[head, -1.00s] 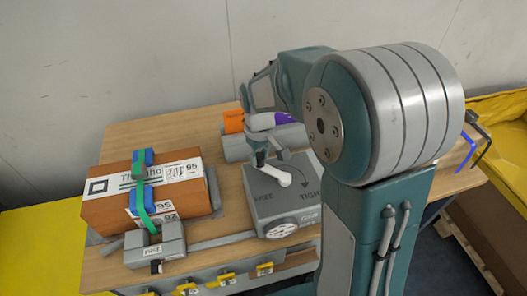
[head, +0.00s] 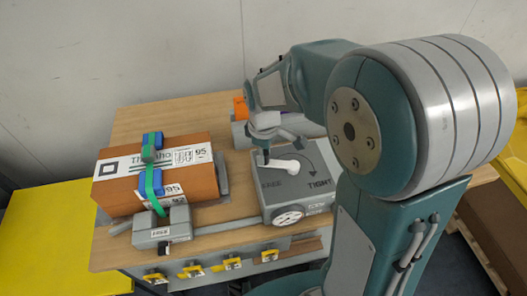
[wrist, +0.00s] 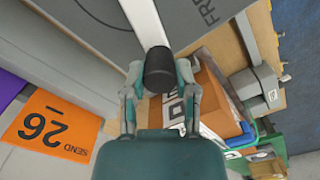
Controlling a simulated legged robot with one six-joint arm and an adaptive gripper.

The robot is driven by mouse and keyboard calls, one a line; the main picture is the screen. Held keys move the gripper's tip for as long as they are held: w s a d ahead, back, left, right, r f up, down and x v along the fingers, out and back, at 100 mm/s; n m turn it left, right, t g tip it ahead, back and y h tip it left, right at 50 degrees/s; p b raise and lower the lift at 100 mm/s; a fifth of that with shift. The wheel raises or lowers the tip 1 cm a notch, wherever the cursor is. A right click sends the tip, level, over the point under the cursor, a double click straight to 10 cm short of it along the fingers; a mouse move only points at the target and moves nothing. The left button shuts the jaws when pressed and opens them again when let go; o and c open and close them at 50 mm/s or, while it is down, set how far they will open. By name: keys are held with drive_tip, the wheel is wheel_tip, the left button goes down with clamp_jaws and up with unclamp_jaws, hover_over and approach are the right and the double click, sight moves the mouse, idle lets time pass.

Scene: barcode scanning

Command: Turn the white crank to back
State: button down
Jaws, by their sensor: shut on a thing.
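The white crank (head: 284,166) sits on top of a grey box marked FREE and TIGHT (head: 300,192). Its arm points left from the hub, above the word FREE. My gripper (head: 266,152) is at the crank's outer end, by its dark knob. In the wrist view, the fingers of my gripper (wrist: 160,85) are shut around the black knob (wrist: 159,66), and the white crank arm (wrist: 145,22) runs up from it. The fingertips partly hide the lower knob.
A strapped brown carton (head: 200,190) lies left of the box. A grey buckle block (head: 160,234) stands before it. An orange SEND 26 block (wrist: 50,130) lies behind the crank. The wooden table top (head: 130,128) is bare at back left.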

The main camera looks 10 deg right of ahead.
drive_tip(key=shift+s+f, duration=0.15)
drive_tip(key=shift+c, duration=2)
unclamp_jaws()
drive_tip(key=shift+r, duration=0.35)
wheel_tip(320, 180, up, 11)
drive_tip(key=shift+r, duration=0.2)
